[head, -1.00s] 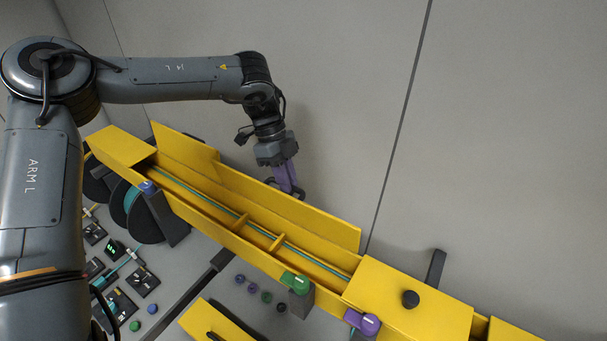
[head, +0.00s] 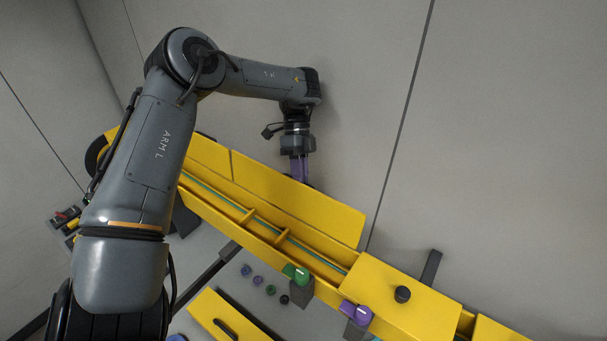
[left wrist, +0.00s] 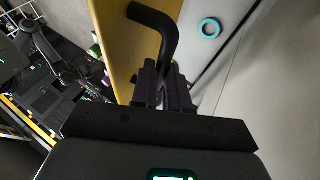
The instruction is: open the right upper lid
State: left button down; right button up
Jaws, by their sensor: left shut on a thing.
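The long yellow lid panel (head: 300,203) on the right of the upper trough's back edge stands raised in the head view, its inner face showing. My left gripper (head: 301,180) is behind its upper edge, and the panel hides the fingertips. In the left wrist view, my left gripper (left wrist: 165,75) is shut on a black bent handle (left wrist: 158,20) beside a yellow panel (left wrist: 122,35). A second raised yellow panel (head: 208,155) stands to its left, partly behind my left arm. My right gripper is not in view.
The yellow trough holds a teal line and cross ribs. A closed yellow cover with a black knob (head: 402,294) is at right, near green (head: 297,272) and purple (head: 356,313) clamps. A lower yellow lid (head: 225,322) is in front. A teal ring (left wrist: 210,28) shows in the wrist view.

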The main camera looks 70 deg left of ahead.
pick_arm(q)
jog(key=shift+s+f, duration=0.1)
jog(key=c, duration=1.1)
grip_release()
jog(key=shift+s, duration=0.1)
jog(key=r, duration=0.1)
jog(key=r+b, duration=0.1)
jog(key=r, duration=0.1)
jog(key=r+b, duration=0.1)
jog(key=shift+w+d+r, duration=0.15)
jog(key=shift+w+d, duration=0.1)
jog(key=shift+d, duration=0.1)
jog(key=w+d+r+b, duration=0.1)
jog(key=d+r, duration=0.1)
jog(key=d, duration=0.1)
jog(key=w+d+r+b, duration=0.1)
jog(key=w+d+r, duration=0.1)
jog(key=d, duration=0.1)
jog(key=w+d+r+b, duration=0.1)
jog(key=d+r, duration=0.1)
jog(key=d, duration=0.2)
jog(key=shift+w+r+b, duration=0.15)
jog(key=shift+r+b, duration=0.25)
